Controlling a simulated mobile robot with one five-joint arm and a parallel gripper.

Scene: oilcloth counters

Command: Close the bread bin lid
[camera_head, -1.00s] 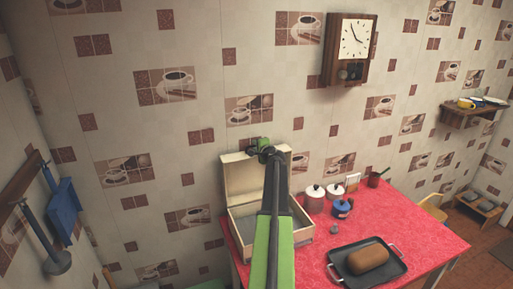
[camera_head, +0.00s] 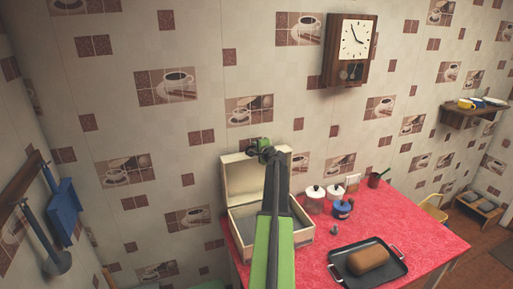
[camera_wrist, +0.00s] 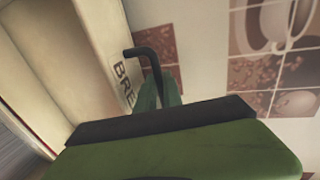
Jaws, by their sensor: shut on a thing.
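The bread bin (camera_head: 301,236) is a cream box at the back left of the red counter. Its lid (camera_head: 236,176) stands raised, leaning back towards the wall, and the bin is open. My gripper (camera_head: 259,146) is at the top edge of the lid. In the wrist view, the lid (camera_wrist: 60,50) fills the left side, with the letters "BRE" on its edge. My gripper (camera_wrist: 160,90) is beside those letters, shut on what seems to be the lid's edge or handle. The exact contact is hidden by the gripper body. My arm covers part of the bin's inside.
A black tray (camera_head: 340,270) with a bread loaf (camera_head: 368,259) lies at the counter's front. Two lidded canisters (camera_head: 314,200) and a small blue pot (camera_head: 342,209) stand right of the bin. The tiled wall is close behind the lid.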

